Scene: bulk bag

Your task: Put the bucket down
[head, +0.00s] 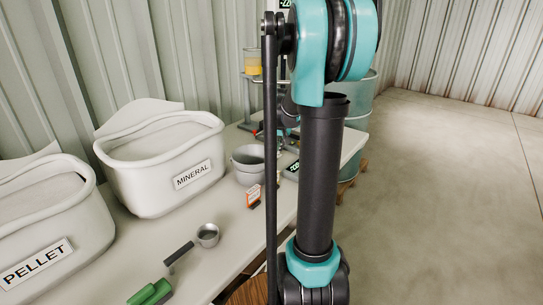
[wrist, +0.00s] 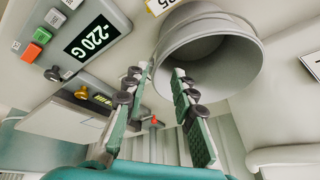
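The grey bucket (wrist: 222,62) fills the upper right of the wrist view, its round rim tilted in the picture. My gripper (wrist: 164,72) has its two green-padded fingers on either side of the bucket's near edge, with the wall between the tips. In the head view the bucket (head: 248,157) is at the table's far part, right of the MINERAL bin. My gripper is mostly hidden there behind my arm. The scale display (wrist: 89,36) reads -220 G in the wrist view. Whether the bucket's base touches anything is not clear.
The MINERAL bin (head: 160,165) and PELLET bin (head: 45,235) stand on the table (head: 215,265). A drum (head: 361,100) stands behind; the floor at right is clear.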

